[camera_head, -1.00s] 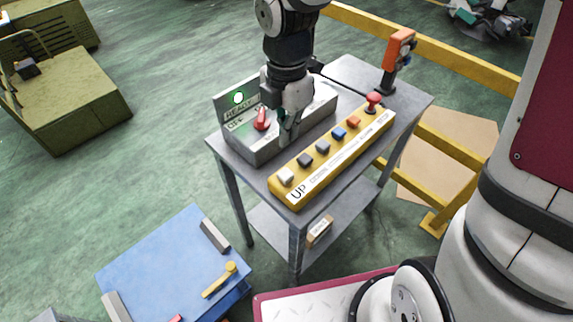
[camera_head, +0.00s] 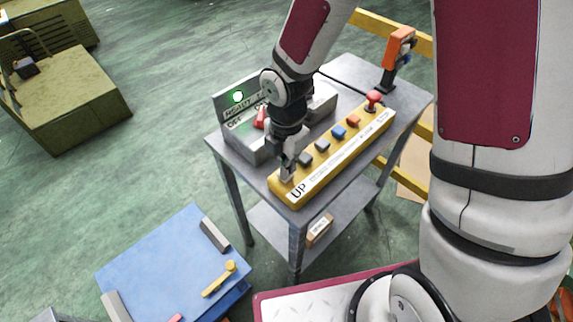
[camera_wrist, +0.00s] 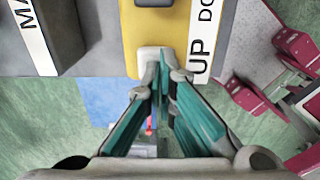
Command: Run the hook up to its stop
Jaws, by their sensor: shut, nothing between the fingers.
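The yellow button pendant (camera_head: 330,168) lies along the front edge of the grey table, with a row of coloured buttons. Its white button, nearest the UP label (camera_head: 299,191), is mostly covered by my gripper (camera_head: 288,169) in the head view. In the wrist view the white button (camera_wrist: 150,56) shows beside the UP lettering (camera_wrist: 202,52). My gripper (camera_wrist: 163,72) is shut and empty, fingertips at the edge of that button; I cannot tell whether they touch or press it. No hook is in view.
A grey switch box (camera_head: 255,147) with a red knob and a lit green lamp (camera_head: 238,97) stands behind the pendant. A red mushroom button (camera_head: 373,99) is at the pendant's far end. An orange device (camera_head: 398,46) stands at the table's back. A blue bench (camera_head: 165,262) is at lower left.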

